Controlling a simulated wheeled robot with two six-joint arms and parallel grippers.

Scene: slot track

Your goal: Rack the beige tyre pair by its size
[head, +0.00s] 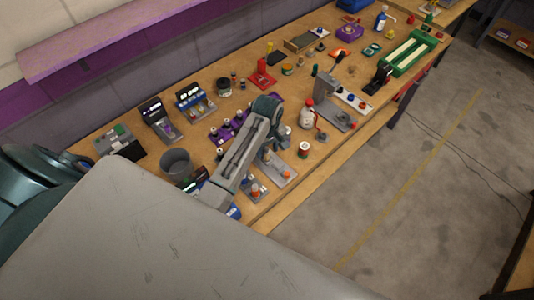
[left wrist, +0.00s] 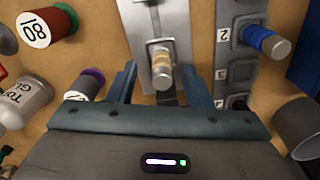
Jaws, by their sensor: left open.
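The beige tyre pair (left wrist: 162,73) shows in the left wrist view as a small beige-banded cylinder on a light grey metal plate (left wrist: 148,22). My left gripper (left wrist: 161,78) is open, with one finger on each side of the beige pair; I cannot tell whether either finger touches it. A grey rack (left wrist: 236,72) with numbered places, 2 and 3 legible, lies to the right of the plate. A blue tyre pair (left wrist: 262,40) sits at its place 2. In the head view my left gripper (head: 277,152) is largely hidden by its arm over the bench.
A red spool marked 80 (left wrist: 48,26), a glue bottle (left wrist: 22,103) and a purple-ended cylinder (left wrist: 86,84) lie left of the gripper. A grey cup (left wrist: 298,125) stands at right. The bench (head: 265,214) is crowded at the back; its front edge is near the gripper.

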